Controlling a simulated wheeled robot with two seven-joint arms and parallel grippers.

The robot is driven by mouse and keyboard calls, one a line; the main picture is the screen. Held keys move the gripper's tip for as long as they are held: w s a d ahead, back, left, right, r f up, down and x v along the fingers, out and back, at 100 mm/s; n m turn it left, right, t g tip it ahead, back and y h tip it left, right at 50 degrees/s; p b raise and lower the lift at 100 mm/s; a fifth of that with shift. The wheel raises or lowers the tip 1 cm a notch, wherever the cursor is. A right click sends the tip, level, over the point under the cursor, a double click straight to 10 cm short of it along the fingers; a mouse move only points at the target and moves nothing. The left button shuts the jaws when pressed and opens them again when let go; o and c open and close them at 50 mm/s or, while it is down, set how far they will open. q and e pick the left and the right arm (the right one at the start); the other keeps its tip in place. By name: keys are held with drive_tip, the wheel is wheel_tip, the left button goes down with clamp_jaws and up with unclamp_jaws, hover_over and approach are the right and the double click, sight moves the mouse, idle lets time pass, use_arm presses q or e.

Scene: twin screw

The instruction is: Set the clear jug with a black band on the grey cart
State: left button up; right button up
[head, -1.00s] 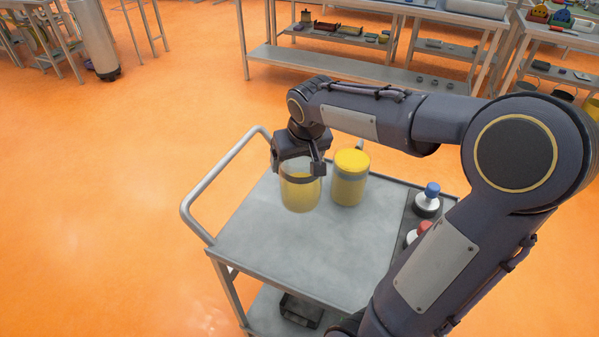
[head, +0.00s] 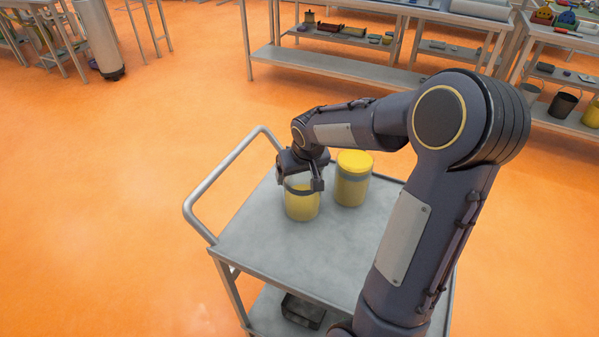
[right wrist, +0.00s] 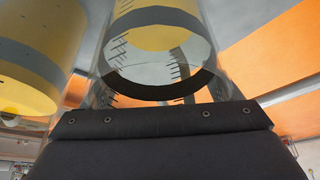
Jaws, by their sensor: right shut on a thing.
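The clear jug with a black band (head: 302,206) is upright over the top of the grey cart (head: 265,255), its lower part looking yellow. My right gripper (head: 302,187) is shut on it near its dark band. Its base is at or very close to the cart top; I cannot tell if it touches. In the right wrist view the clear jug (right wrist: 158,60) fills the middle, with its dark band beyond the gripper's dark body. My left gripper is not in view.
A yellow-lidded jar with a grey band (head: 352,180) stands on the cart just right of the jug. The cart's near left top is clear. A rail handle (head: 200,190) rises at its left edge. My right arm hides the cart's right side.

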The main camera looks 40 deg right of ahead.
drive_tip(key=o, duration=1)
drive_tip(key=shift+f, duration=0.15)
drive_tip(key=shift+c, duration=0.2)
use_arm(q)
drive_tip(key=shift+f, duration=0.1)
use_arm(e)
drive_tip(key=o, duration=0.3)
drive_tip(key=v, duration=1.2)
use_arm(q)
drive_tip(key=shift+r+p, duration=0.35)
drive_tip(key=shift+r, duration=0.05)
use_arm(e)
drive_tip(key=s+a+f+y, duration=0.1)
drive_tip(key=s+a, duration=0.4)
drive_tip(key=s, duration=0.1)
drive_tip(key=s+a+f+n+y, duration=0.1)
drive_tip(key=s+a+y, duration=0.1)
drive_tip(key=s+a, duration=0.3)
drive_tip(key=s+a+f+n+t+y, duration=0.1)
drive_tip(key=s+a+f+y, duration=0.1)
drive_tip(key=s+a, duration=0.3)
drive_tip(key=shift+s+a, duration=0.15)
drive_tip(key=shift+s, duration=0.35)
drive_tip(key=shift+s+a, duration=0.2)
drive_tip(key=shift+s, duration=0.3)
